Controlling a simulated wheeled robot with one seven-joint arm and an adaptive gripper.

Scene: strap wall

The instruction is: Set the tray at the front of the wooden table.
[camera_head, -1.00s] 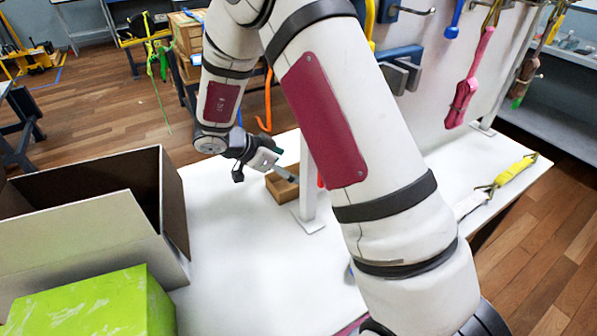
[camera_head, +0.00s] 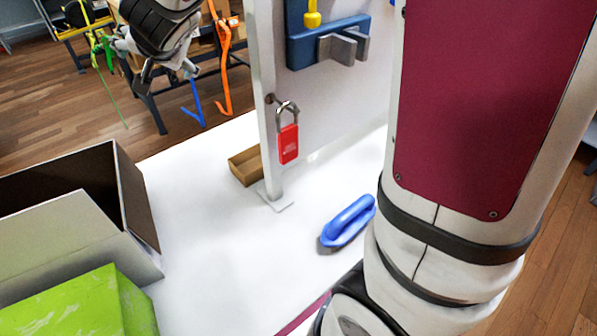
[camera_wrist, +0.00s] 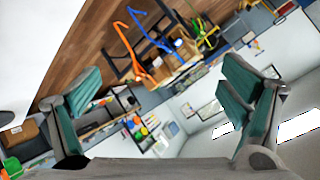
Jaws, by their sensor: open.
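A small brown open tray (camera_head: 243,170) sits on the white tabletop (camera_head: 190,215), beside the foot of the wall panel's post. My gripper (camera_head: 146,72) is high at the upper left in the head view, up and to the left of the tray and apart from it. In the wrist view my gripper (camera_wrist: 165,105) has its green-padded fingers spread wide with nothing between them. No clearly wooden table shows; a dark-legged bench (camera_head: 150,105) with brown boxes stands behind the white table, its top mostly hidden.
A red padlock (camera_head: 288,143) hangs on the wall panel (camera_head: 340,95). A blue handled tool (camera_head: 348,221) lies on the white table. An open cardboard box (camera_head: 60,245) and a green box (camera_head: 85,305) stand at left. Blue and orange straps hang behind.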

